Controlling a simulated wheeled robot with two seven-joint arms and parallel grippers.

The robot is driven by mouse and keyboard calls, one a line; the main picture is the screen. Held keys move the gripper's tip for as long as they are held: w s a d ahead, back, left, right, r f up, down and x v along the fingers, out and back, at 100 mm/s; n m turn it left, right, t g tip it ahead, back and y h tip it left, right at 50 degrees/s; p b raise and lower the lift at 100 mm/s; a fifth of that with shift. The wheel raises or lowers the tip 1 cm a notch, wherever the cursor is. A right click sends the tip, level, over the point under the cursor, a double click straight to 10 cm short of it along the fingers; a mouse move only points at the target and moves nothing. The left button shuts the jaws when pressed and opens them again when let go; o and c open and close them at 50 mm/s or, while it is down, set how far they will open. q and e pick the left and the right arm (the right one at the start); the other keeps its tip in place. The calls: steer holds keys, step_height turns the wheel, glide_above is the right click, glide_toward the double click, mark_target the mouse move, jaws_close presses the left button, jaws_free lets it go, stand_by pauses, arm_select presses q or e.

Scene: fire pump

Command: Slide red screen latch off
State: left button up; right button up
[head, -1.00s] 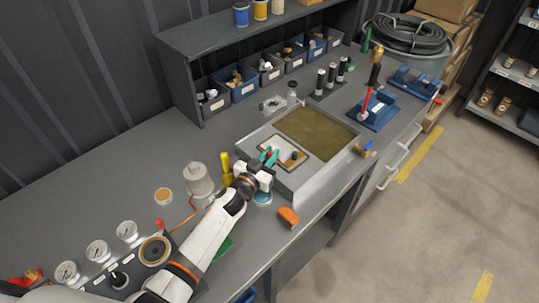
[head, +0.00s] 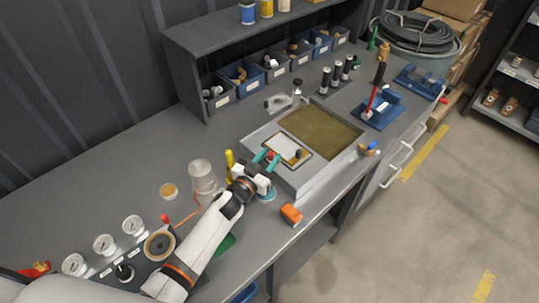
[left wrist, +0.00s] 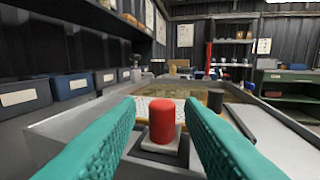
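The red latch (left wrist: 162,124) is a short upright red cylinder on a small pale block, in the middle of the left wrist view. It shows as a small red spot (head: 269,155) in the head view, at the near left end of the framed screen (head: 284,146). My left gripper (left wrist: 161,104) is open, with one teal finger on each side of the latch and a visible gap on both sides. It also shows in the head view (head: 266,159). A dark knob (left wrist: 215,99) stands beyond the latch. My right gripper is not in view.
The screen lies on a grey tank (head: 319,175) with a brownish inside. A yellow upright part (head: 230,164) and a clear jar (head: 203,176) stand left of the gripper. An orange block (head: 291,214) lies at the bench's front edge. Blue bins (head: 247,84) line the back.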

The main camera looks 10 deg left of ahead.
arm_select(q)
steer(key=p+v, duration=0.1)
steer(key=v, duration=0.4)
steer(key=p+v, duration=0.2)
steer(key=v, duration=0.3)
steer(key=shift+s+a+r, duration=0.1)
steer(key=shift+r, duration=0.15)
steer(key=shift+s+a+f+p, duration=0.1)
steer(key=shift+s+a+p, duration=0.1)
steer(key=shift+s+p, duration=0.3)
